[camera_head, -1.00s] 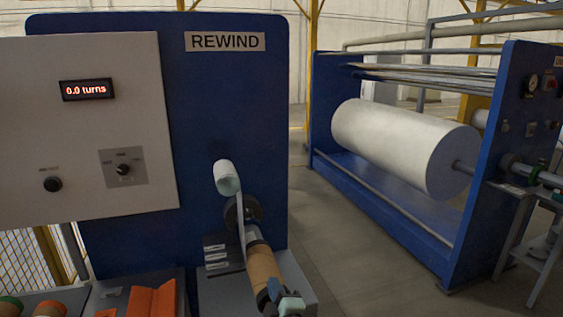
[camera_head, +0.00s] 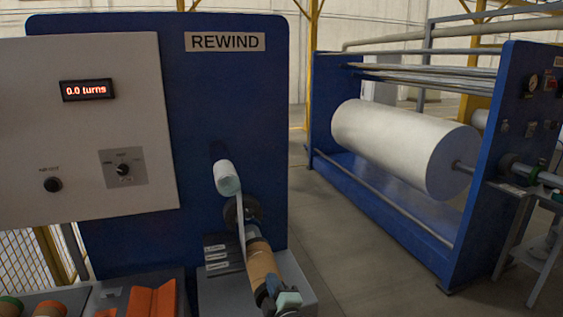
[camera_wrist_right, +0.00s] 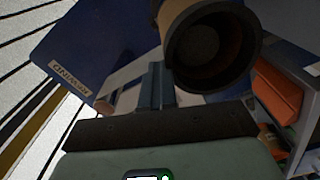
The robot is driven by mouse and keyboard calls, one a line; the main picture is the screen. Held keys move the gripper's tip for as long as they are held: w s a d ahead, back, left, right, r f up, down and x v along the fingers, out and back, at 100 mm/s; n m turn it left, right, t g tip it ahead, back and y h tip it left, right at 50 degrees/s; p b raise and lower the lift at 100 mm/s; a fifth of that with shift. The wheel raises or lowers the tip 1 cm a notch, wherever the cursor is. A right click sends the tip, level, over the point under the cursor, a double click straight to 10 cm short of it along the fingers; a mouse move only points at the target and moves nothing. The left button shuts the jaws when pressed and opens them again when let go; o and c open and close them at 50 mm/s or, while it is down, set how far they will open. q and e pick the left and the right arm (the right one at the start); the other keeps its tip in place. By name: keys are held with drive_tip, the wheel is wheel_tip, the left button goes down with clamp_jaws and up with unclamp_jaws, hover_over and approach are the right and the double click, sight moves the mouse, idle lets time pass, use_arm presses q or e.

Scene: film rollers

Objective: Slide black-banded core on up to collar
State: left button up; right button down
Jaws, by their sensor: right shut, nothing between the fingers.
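The tan core (camera_head: 263,262) sits around the shaft (camera_head: 253,232) of the rewind stand. A short grey-blue stretch of shaft shows between its far end and the dark round collar (camera_head: 242,211). My right gripper (camera_head: 272,286) is at the near end of the core, its fingers shut with nothing between them. In the right wrist view, the shut blue fingers (camera_wrist_right: 156,88) are beside the core's open end (camera_wrist_right: 248,45), which has a dark band around it. I cannot tell whether they touch. My left gripper is not in view.
A white roller (camera_head: 227,178) with a film strip hangs above the collar. The blue rewind panel (camera_head: 225,110) stands behind. An orange cradle (camera_head: 152,300) and several cores (camera_head: 45,308) are at lower left. A large white roll (camera_head: 400,145) stands at right.

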drive_tip(key=shift+w+a+f, duration=0.1)
drive_tip(key=shift+w+f, duration=0.05)
drive_tip(key=shift+f, duration=0.05)
idle(0.3)
drive_tip(key=shift+w+a, duration=0.1)
drive_tip(key=shift+w, duration=0.2)
drive_tip(key=shift+w+a+f, duration=0.1)
drive_tip(key=shift+w+f, duration=0.05)
drive_tip(key=shift+w, duration=0.05)
idle(0.3)
